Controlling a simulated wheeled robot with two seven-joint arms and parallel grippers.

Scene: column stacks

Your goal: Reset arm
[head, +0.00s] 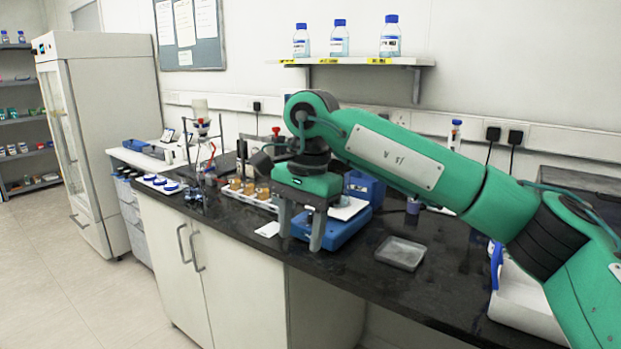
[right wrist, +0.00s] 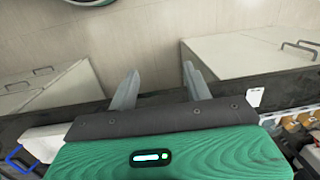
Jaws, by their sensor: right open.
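My right arm (head: 400,157) comes in from the right and reaches over the black bench. My right gripper (head: 301,240) points down at the bench's front edge, in front of a blue device with a light top (head: 340,232). Its two grey fingers are apart with nothing visible between them. In the right wrist view the gripper (right wrist: 159,82) also shows open and empty, with the bench edge and floor beyond the fingers. My left gripper is not in view.
A white bin (head: 520,300) is at the far right. Bottles (head: 390,40) stand on a wall shelf (head: 350,62). Floor at left is clear.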

